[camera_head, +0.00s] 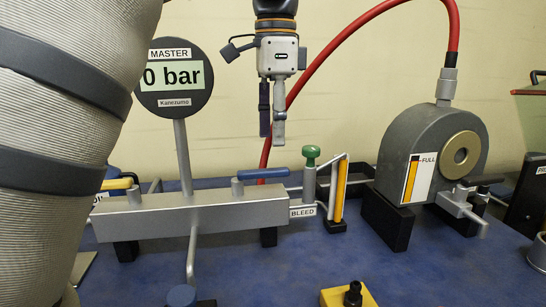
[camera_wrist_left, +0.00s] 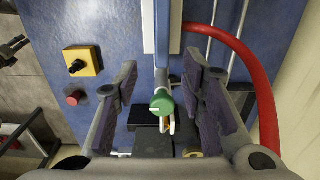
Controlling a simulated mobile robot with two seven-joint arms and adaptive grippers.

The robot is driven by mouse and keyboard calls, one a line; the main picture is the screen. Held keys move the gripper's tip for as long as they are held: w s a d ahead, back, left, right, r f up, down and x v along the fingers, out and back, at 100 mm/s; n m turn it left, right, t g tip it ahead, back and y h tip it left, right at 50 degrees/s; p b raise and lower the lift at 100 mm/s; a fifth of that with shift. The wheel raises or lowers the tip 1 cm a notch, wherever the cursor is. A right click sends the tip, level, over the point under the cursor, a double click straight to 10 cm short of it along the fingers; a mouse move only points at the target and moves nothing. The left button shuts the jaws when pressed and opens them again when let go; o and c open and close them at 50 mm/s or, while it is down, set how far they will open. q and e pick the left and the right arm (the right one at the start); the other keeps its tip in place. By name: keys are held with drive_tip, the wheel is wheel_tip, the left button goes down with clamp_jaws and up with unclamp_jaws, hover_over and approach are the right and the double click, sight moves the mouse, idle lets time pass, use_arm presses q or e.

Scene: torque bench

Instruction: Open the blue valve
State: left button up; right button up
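The blue valve handle (camera_head: 263,173) lies flat on top of the grey manifold (camera_head: 205,222), near its right end. My left gripper (camera_head: 272,140) hangs pointing down above and behind the manifold, apart from the handle. In the left wrist view the gripper (camera_wrist_left: 165,110) is open, its two dark-padded fingers spread wide with nothing held between them. The green bleed knob (camera_wrist_left: 162,103) shows between the fingers, below them; it also stands right of the blue handle in the head view (camera_head: 311,152). My right gripper is in neither view.
A yellow valve handle (camera_head: 117,184) sits at the manifold's left end. A round gauge (camera_head: 174,78) reads 0 bar. A red hose (camera_head: 340,45) arches behind my gripper to a grey reel-like unit (camera_head: 425,150). A yellow box with a black knob (camera_head: 350,295) stands in front.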

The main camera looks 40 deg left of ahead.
sight(275, 169)
use_arm(q)
wheel_tip(275, 169, down, 6)
drive_tip(key=shift+w+a+f, duration=0.1)
drive_tip(key=shift+f, duration=0.15)
clamp_jaws()
